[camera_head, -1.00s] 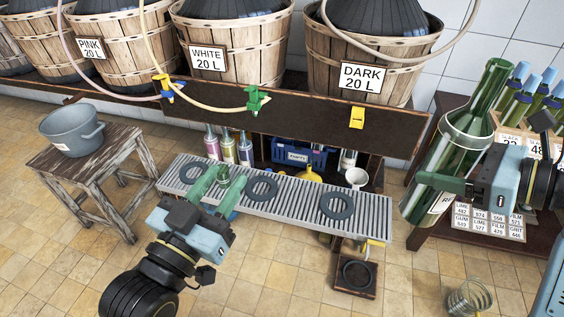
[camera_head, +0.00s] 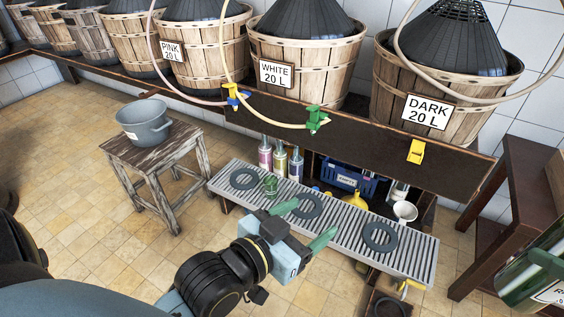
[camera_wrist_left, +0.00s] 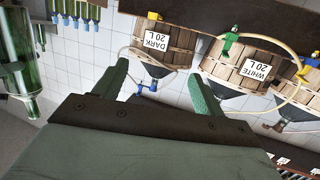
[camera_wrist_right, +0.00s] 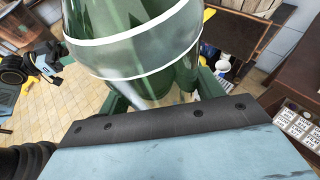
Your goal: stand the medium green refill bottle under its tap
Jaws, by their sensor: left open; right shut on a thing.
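A large-looking green glass bottle (camera_head: 540,278) with a pale label shows at the lower right edge of the head view, cut off. In the right wrist view the same bottle (camera_wrist_right: 135,45) has white bands and fills the jaws of my right gripper (camera_wrist_right: 160,98), which is shut on it. My left gripper (camera_head: 304,224) is open and empty, over the front of the slatted rail (camera_head: 345,218) by the middle grey ring. The taps are a blue-yellow one (camera_head: 234,96), a green one (camera_head: 316,121) under WHITE, and a yellow one (camera_head: 416,151) under DARK.
Grey rings lie on the rail, left (camera_head: 244,179) and right (camera_head: 380,238). A small green glass piece (camera_head: 270,186) stands between rings. A stool (camera_head: 150,150) with a grey pot (camera_head: 145,122) stands left. A dark wooden stand (camera_head: 515,210) is at right.

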